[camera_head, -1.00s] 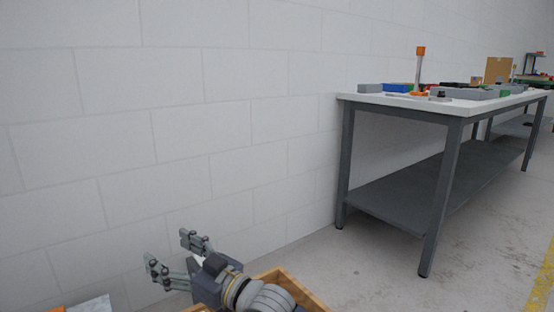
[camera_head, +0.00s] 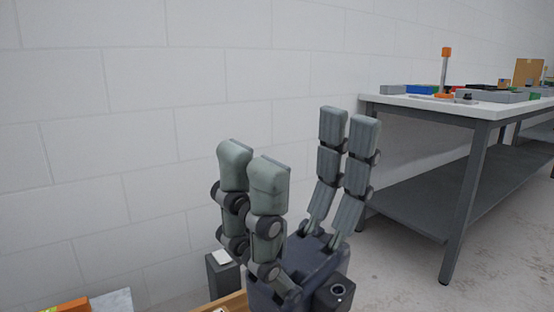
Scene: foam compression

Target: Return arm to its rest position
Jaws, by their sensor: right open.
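My right gripper (camera_head: 298,158) fills the lower middle of the head view, close to the camera. Its grey fingers point up and stand wide apart, with nothing between them. Its dark palm is at the bottom of the picture. The rest of the right arm is hidden below the frame. My left gripper does not show.
A workbench (camera_head: 440,106) with a lower shelf (camera_head: 420,198) stands at the right. Blue boxes (camera_head: 422,89), grey trays and an orange-topped post (camera_head: 446,58) are on it. A wooden edge (camera_head: 232,302) shows under the gripper. A pale block wall (camera_head: 120,130) lies behind.

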